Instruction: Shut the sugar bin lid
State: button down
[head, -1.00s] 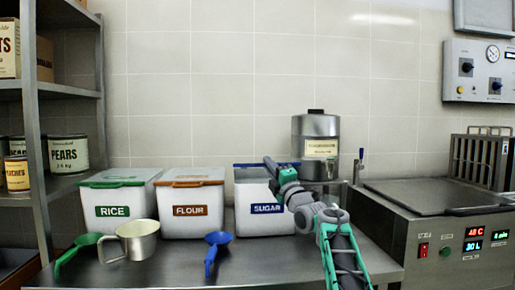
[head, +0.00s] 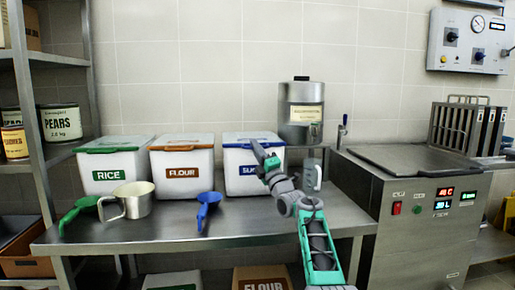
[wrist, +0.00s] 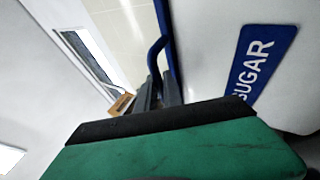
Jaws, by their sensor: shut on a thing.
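The white sugar bin (head: 240,182) with its blue label stands on the steel counter, right of the flour bin. Its white lid with a blue edge (head: 236,145) lies down over the bin and looks about level with the neighbouring lids; I cannot tell if a small gap is left. My gripper (head: 260,152) is at the lid's front edge, partly covering the label. In the wrist view my gripper (wrist: 155,95) is shut on a blue bar at the lid's edge (wrist: 155,50), beside the bin's front wall with the SUGAR label (wrist: 260,58).
The rice bin (head: 105,175) and flour bin (head: 182,160) stand shut at left. A clear jug (head: 312,172) and steel dispenser (head: 300,100) stand at right.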

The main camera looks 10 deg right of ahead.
jog(key=shift+w+f, duration=0.15)
jog(key=shift+f, duration=0.25)
jog(key=c, duration=1.5)
grip_release()
jog(key=shift+f, duration=0.1)
jog(key=b+v, duration=0.1)
jog(key=v, duration=0.6)
jog(key=shift+s, duration=0.45)
jog(key=shift+r, duration=0.25)
